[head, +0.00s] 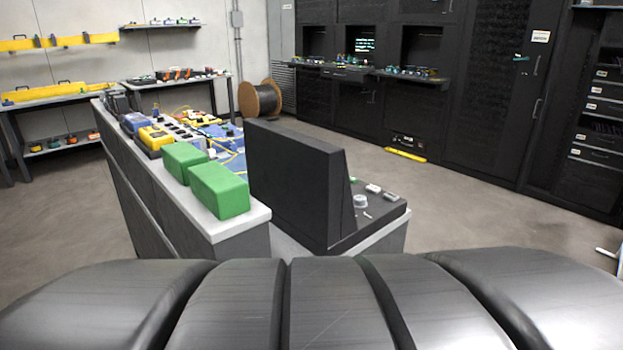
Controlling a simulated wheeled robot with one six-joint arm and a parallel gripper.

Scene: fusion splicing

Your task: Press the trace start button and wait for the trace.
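A black console (295,185) stands at the near end of the workbench, its tall back panel turned towards me. Its low control deck (395,211) shows on the right side. On the deck are a round grey knob (360,201), a pale button or block (373,188), another grey one (390,197) and a small green spot. I cannot tell which of these is the trace start button. The console's display side is hidden from this view, so no trace shows. My gripper is not in view.
Two green blocks (218,190) sit on the grey bench (240,222) left of the console, with yellow and blue equipment behind. A cable spool (260,101) stands on the floor beyond. Black racks line the back right. Open floor (480,203) lies right of the console.

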